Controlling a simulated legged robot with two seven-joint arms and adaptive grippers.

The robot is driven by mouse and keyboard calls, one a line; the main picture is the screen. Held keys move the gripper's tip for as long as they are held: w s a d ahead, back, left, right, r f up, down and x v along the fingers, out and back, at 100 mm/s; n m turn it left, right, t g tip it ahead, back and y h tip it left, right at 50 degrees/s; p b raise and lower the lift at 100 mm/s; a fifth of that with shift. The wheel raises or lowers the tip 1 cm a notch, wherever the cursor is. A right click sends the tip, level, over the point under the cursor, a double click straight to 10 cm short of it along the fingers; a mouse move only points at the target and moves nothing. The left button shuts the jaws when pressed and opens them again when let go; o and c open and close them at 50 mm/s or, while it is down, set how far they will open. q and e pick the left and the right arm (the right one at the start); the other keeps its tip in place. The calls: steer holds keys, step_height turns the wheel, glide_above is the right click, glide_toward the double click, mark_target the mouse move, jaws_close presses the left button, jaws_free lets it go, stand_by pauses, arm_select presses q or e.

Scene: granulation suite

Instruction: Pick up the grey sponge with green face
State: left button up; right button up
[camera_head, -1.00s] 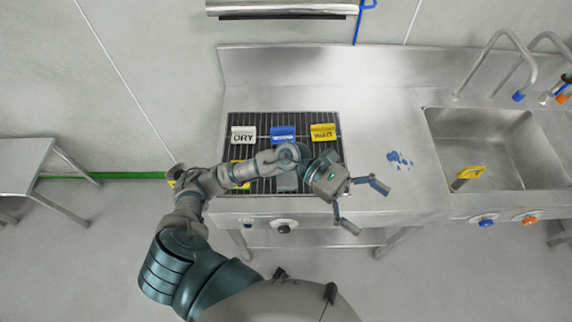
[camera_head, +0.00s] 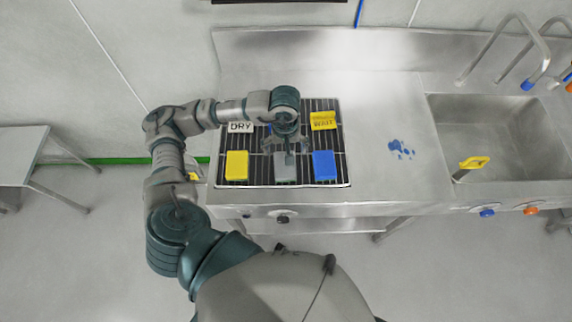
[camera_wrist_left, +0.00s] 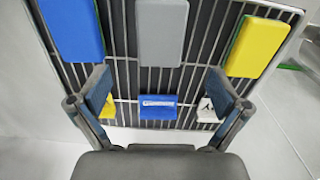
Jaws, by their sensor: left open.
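The grey sponge (camera_head: 285,170) lies on the dark slatted rack, between a yellow sponge (camera_head: 237,165) and a blue sponge (camera_head: 324,165). No green face shows on it. In the left wrist view the grey sponge (camera_wrist_left: 162,32) is at the top middle, beyond the fingertips. My left gripper (camera_head: 285,146) is over the rack, just behind the grey sponge in the head view and partly overlapping its far end. In the left wrist view the left gripper (camera_wrist_left: 158,90) has its two fingers wide apart with nothing between them. My right gripper is not in view.
The rack (camera_head: 345,183) carries a white DRY sign (camera_head: 240,127), a yellow WAIT sign (camera_head: 322,121) and a blue sign (camera_wrist_left: 158,106), mostly hidden by my arm in the head view. A sink (camera_head: 490,120) holds a yellow object (camera_head: 474,162).

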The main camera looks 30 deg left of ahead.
mark_target(283, 163)
arm_select(q)
step_height(283, 163, down, 3)
steer(key=shift+a+r, duration=0.1)
steer(key=shift+s+a+f, duration=0.1)
steer(key=shift+a+f, duration=0.1)
steer(key=shift+f, duration=0.45)
steer(key=f, duration=0.3)
steer(key=f+p, duration=0.1)
steer(key=shift+s+d+f, duration=0.1)
steer(key=shift+d+f, duration=0.15)
steer(key=shift+f, duration=0.05)
steer(key=shift+d+f, duration=0.1)
steer(key=shift+f, duration=0.05)
steer(key=c, duration=0.9)
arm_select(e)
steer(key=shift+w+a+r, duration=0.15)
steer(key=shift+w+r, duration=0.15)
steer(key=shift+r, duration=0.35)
